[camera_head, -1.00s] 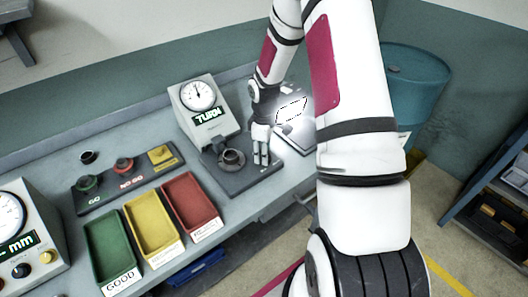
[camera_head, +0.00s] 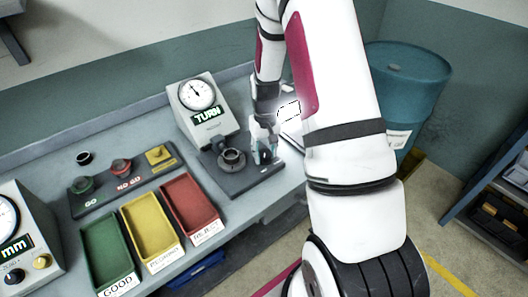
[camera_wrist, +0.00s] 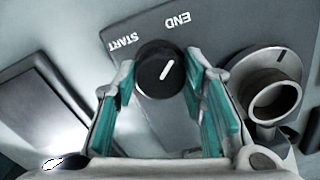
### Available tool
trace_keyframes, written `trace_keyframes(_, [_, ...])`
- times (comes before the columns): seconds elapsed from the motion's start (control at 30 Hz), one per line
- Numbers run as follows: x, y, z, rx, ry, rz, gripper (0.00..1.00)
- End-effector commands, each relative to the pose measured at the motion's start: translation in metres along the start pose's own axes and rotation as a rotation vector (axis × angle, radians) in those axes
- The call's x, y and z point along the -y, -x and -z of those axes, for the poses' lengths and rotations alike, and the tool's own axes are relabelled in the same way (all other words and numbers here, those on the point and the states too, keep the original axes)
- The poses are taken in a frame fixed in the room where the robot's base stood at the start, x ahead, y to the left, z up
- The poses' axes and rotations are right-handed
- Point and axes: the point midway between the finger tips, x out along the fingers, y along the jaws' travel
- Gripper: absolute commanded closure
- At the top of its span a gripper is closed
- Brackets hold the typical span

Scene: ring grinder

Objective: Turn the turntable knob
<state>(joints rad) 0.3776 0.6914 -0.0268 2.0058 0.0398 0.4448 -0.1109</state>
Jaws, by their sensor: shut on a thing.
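The turntable knob (camera_wrist: 158,76) is round and black with a white pointer line. It sits on a dark grey base plate (camera_head: 240,183) between the printed words START (camera_wrist: 122,42) and END (camera_wrist: 178,20). Its line leans up and right, toward END. My gripper (camera_wrist: 160,68) has its teal-padded fingers on either side of the knob and is shut on it. In the head view my gripper (camera_head: 264,145) points down at the right part of the plate and largely hides the knob. A grey ring-shaped turntable piece (camera_head: 232,158) stands beside it and also shows in the wrist view (camera_wrist: 275,95).
The TURN dial gauge (camera_head: 203,107) stands behind the plate. Red (camera_head: 190,205), yellow (camera_head: 152,229) and green (camera_head: 108,254) trays lie at the left front. A bright screen (camera_head: 289,110) is just right of the gripper. A teal barrel (camera_head: 410,85) stands beyond my arm.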

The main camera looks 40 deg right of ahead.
Motion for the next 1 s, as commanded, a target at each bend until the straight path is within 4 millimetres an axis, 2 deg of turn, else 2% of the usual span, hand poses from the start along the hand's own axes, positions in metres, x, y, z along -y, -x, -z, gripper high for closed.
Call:
trace_keyframes(0.4, [0.0004,0.0002,0.0008,-0.002,-0.231,0.000,0.90])
trace_keyframes(1.0, [0.0004,0.0002,0.0002,0.000,-0.280,0.001,0.90])
